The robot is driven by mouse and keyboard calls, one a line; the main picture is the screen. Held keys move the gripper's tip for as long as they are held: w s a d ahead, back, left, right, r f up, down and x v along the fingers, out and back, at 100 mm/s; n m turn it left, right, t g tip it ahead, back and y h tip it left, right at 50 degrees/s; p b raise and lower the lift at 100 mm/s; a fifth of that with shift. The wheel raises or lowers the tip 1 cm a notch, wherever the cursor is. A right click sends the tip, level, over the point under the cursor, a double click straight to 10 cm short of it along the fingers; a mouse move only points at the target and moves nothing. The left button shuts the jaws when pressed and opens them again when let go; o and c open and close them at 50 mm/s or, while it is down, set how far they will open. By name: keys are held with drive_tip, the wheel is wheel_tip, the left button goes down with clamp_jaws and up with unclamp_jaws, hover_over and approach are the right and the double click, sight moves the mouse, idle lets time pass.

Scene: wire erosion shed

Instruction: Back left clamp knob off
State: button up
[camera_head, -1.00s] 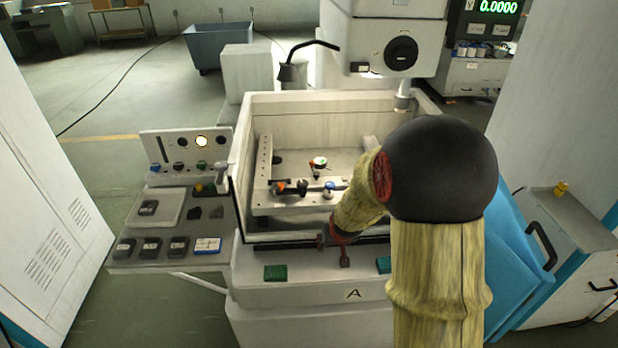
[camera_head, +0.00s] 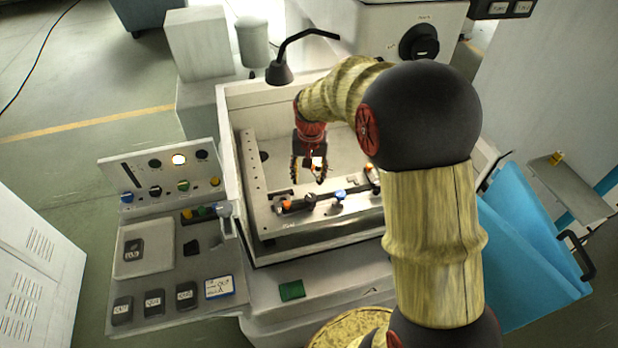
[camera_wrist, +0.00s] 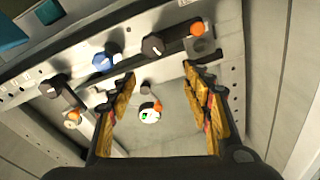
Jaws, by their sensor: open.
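My gripper (camera_head: 308,179) is open and points down into the white machine tank, its fingers apart. In the wrist view the open fingers (camera_wrist: 159,72) have a small white round piece (camera_wrist: 149,115) with green and orange marks between them in the picture; contact cannot be told. A clamp with an orange end (camera_wrist: 197,29) and a black knob (camera_wrist: 153,45), a blue knob (camera_wrist: 103,62), and a second black clamp knob (camera_wrist: 50,87) lie along the front rail. In the head view the orange end (camera_head: 286,205) and blue knob (camera_head: 340,194) show; my gripper partly hides the area behind them.
The tank walls (camera_head: 245,238) surround the gripper. A black bent lamp (camera_head: 279,72) stands at the back left. A control panel (camera_head: 165,175) with several dark blocks is at the left. A green block (camera_head: 291,290) lies on the front ledge. A blue panel (camera_head: 530,250) is at the right.

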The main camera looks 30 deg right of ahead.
sight(311, 197)
drive_tip(key=shift+s+r+g, duration=0.15)
drive_tip(key=shift+g, duration=0.15)
drive_tip(key=shift+s+a+m+g, duration=0.15)
drive_tip(key=shift+s+m+g, duration=0.15)
drive_tip(key=shift+s+m, duration=0.5)
drive_tip(key=shift+f, duration=3.85)
drive_tip(key=shift+s, duration=0.1)
drive_tip(key=shift+c, duration=1.2)
drive_tip(key=shift+n, duration=0.4)
drive_tip(key=c, duration=0.9)
